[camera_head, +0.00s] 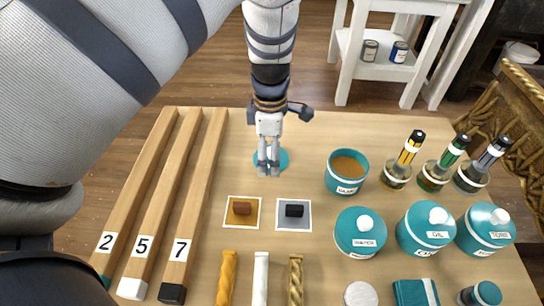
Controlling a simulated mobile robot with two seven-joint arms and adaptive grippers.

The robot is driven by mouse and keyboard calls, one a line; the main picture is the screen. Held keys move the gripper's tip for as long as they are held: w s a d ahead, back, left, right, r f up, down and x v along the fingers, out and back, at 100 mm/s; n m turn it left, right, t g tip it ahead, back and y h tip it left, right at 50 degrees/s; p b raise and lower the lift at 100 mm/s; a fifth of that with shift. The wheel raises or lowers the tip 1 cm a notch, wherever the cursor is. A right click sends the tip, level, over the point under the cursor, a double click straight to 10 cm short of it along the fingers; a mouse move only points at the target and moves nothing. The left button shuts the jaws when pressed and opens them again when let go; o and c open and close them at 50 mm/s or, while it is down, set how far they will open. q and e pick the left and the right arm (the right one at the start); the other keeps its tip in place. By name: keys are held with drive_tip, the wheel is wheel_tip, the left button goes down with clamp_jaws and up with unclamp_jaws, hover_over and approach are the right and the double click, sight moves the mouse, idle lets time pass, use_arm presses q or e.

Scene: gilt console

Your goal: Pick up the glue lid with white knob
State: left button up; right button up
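The teal glue lid (283,159) is a round disc on the upper middle of the table. My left gripper (268,172) points down over it, with its two fingers a little apart in front of the disc. The fingers hide the lid's middle, so I cannot tell whether they touch or grip the white knob, or whether the lid is raised. An open teal pot (346,187) with brown contents stands to the right of the lid; its label is too small to read surely. My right gripper is not in view.
Three wooden bars (200,175) numbered 2, 5 and 7 lie at left. Two small square trays (243,223) sit nearer than the lid. Lidded pots, including a water pot (360,241), and brushes in jars (396,178) fill the right. Table around the lid is clear.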

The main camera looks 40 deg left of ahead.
use_arm(q)
drive_tip(key=shift+f, duration=0.1)
clamp_jaws()
idle(0.3)
